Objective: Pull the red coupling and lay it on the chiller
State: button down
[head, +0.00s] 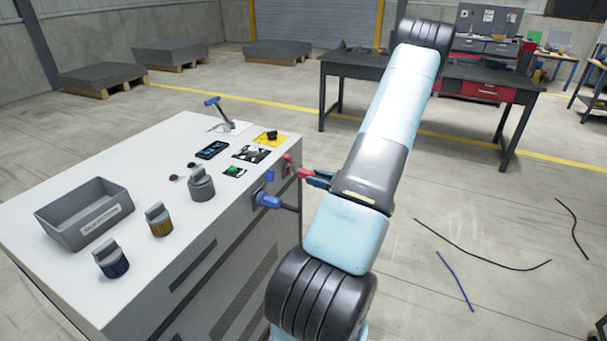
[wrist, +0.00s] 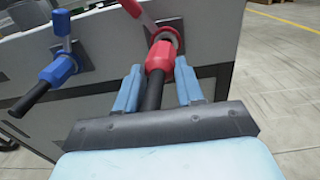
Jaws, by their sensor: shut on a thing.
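My gripper (wrist: 156,80) is shut on the red coupling, one blue finger on each side. In the head view my gripper (head: 318,179) reaches the chiller's right side, and the red coupling (head: 303,173) shows just past the fingertips. The chiller's white top is at the left of the head view.
A blue coupling (head: 268,200) with a blue lever is beside the red one. On the chiller top stand a grey bin (head: 85,215), several knobbed caps (head: 158,220), a phone-like device (head: 212,150) and a blue-handled lever (head: 217,108). The top's left back area is clear.

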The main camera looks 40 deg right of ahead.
jog(key=shift+s+d, duration=0.1)
jog(key=shift+s, duration=0.1)
jog(key=shift+v, duration=1.5)
